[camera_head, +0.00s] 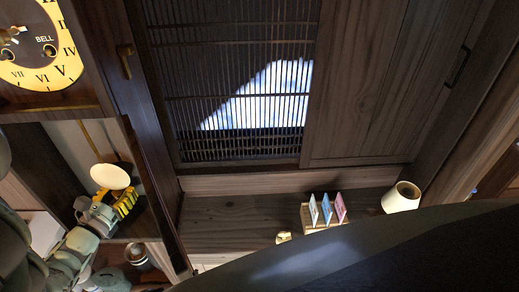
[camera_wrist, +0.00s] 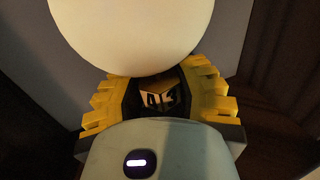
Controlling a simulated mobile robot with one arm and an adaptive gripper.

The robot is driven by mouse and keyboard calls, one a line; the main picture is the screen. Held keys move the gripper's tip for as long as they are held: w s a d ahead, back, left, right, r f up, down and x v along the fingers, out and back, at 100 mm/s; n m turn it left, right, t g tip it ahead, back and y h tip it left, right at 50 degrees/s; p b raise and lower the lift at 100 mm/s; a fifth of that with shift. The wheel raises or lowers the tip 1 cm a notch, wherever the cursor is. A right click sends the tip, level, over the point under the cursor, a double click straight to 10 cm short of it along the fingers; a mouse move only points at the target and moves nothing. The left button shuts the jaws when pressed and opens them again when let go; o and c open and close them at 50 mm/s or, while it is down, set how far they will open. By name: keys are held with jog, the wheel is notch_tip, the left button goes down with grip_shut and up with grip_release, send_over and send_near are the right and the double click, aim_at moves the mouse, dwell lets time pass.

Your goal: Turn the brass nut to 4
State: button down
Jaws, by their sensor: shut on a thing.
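My gripper (camera_wrist: 160,90) has its yellow ridged fingers closed around the brass nut (camera_wrist: 161,99), one finger on each side. The nut looks dark, with pale figures 4 and 3 on neighbouring faces; the 4 is left of the 3. A large cream disc (camera_wrist: 132,32) is just above the nut and hides what is over it. In the head view, my gripper (camera_head: 125,204) is inside the clock case at lower left, just below the same disc (camera_head: 110,176). The nut cannot be made out there.
The clock dial (camera_head: 42,50) is above, and the dark open case door (camera_head: 128,110) is right of my gripper. A stand with several cards (camera_head: 322,222), a cream cup (camera_head: 401,197) and a small brass object (camera_head: 283,237) are farther right.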

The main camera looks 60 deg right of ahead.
jog(key=n+t+y+p, duration=0.1)
jog(key=n+t+y, duration=0.1)
jog(key=n+t, duration=0.1)
jog(key=shift+t, duration=0.6)
jog(key=shift+w+a+n+t+y, duration=0.1)
jog(key=shift+n+t+y, duration=0.75)
jog(key=shift+t+y, duration=0.1)
jog(key=shift+w+a+n+t+y, duration=0.1)
jog(key=shift+n+t+y, duration=0.75)
jog(key=shift+y, duration=0.1)
jog(key=shift+b, duration=0.3)
jog(key=c, duration=0.9)
grip_release()
jog(key=shift+d+m+g+h, duration=0.1)
jog(key=shift+m+g+h, duration=0.2)
jog(key=shift+h, duration=0.1)
